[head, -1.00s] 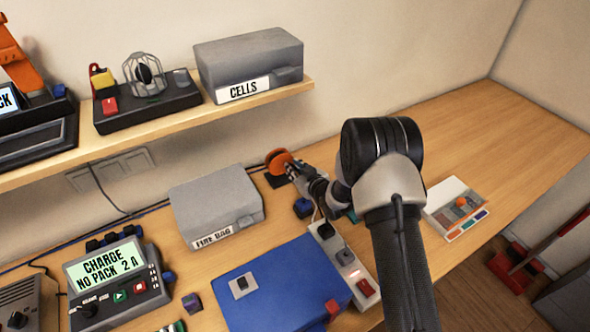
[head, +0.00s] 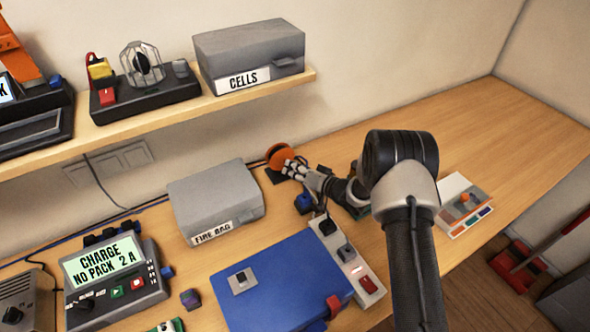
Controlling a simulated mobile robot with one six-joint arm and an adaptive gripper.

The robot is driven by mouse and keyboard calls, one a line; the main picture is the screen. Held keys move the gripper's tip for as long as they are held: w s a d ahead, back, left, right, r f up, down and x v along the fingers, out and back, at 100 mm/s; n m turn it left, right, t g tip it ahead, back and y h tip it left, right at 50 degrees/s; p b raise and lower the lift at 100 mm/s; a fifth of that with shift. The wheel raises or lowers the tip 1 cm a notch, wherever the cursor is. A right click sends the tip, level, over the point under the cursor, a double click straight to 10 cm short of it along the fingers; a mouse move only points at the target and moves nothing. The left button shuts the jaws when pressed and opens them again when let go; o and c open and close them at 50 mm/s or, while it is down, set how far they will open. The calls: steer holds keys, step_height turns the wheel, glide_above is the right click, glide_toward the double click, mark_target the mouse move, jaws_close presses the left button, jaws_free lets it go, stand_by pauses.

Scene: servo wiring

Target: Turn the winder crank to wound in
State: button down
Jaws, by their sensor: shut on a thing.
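The cable winder (head: 279,156) is an orange drum on a dark base, near the wall on the bench. My gripper (head: 290,168) is at its right front side, with the fingers closed at the winder. The crank itself is too small and too covered by the fingers to make out. My arm comes in from the lower right and reaches left to the winder.
A grey fire bag box (head: 215,200) stands left of the winder. A blue case (head: 285,285) and a power strip (head: 345,265) lie in front. A blue block (head: 304,202) sits below my gripper. The bench is clear behind my arm to the right.

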steer(key=shift+a+f+m+y, duration=0.1)
steer(key=shift+m+y, duration=0.2)
steer(key=shift+m, duration=0.2)
stand_by(0.3)
steer(key=c, duration=1.5)
jaws_free()
steer(key=shift+o, duration=0.2)
